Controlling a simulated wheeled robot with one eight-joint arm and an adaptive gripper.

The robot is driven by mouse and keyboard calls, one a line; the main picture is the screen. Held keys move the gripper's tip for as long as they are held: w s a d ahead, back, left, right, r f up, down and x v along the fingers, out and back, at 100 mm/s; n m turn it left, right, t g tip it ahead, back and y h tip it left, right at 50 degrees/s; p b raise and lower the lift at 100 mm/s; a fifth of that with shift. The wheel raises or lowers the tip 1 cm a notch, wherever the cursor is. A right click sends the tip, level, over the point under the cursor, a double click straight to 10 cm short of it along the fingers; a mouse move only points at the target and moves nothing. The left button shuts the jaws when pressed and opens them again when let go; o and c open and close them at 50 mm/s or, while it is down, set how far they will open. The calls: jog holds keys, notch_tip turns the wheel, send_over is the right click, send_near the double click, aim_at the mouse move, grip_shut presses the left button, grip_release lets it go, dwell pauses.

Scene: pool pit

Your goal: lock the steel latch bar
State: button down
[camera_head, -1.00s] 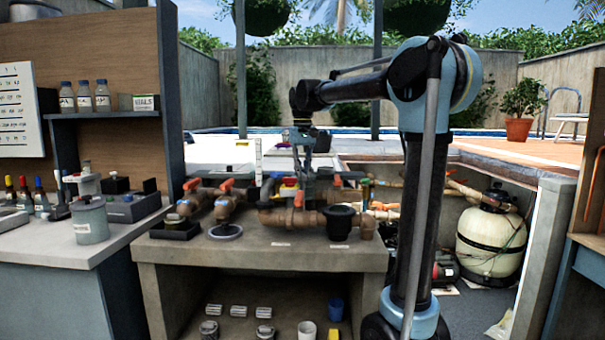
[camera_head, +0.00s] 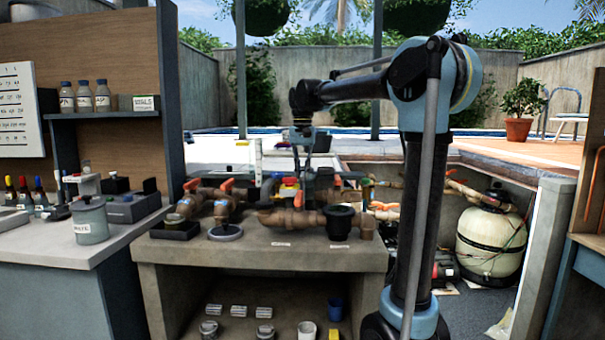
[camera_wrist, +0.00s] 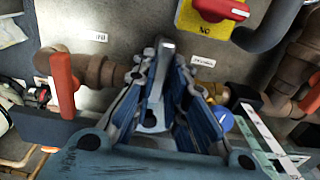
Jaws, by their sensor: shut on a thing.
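The steel latch bar (camera_wrist: 157,85) shows in the wrist view as a grey metal bar between the two blue-and-grey fingers. My gripper (camera_wrist: 166,62) is shut on it, with the bar's rounded top end at the fingertips. Brown pipework runs behind the fingers. In the head view my gripper (camera_head: 302,180) reaches down among the pipes and valves on the concrete bench (camera_head: 265,255). The bar itself is too small and too covered to make out there. I cannot tell whether the latch is locked.
A red knob on a yellow plate (camera_wrist: 212,20) lies just beyond the fingers. A red-orange valve handle (camera_wrist: 64,80) stands to the left in the wrist view. A black cup-like fitting (camera_head: 339,222) sits at the bench front. A pool filter tank (camera_head: 490,243) stands at right.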

aim_at(303, 173)
jog(key=shift+w, duration=0.1)
jog(key=c, duration=1.6)
grip_release()
notch_tip(303, 173, up, 12)
jog(key=shift+f, duration=0.1)
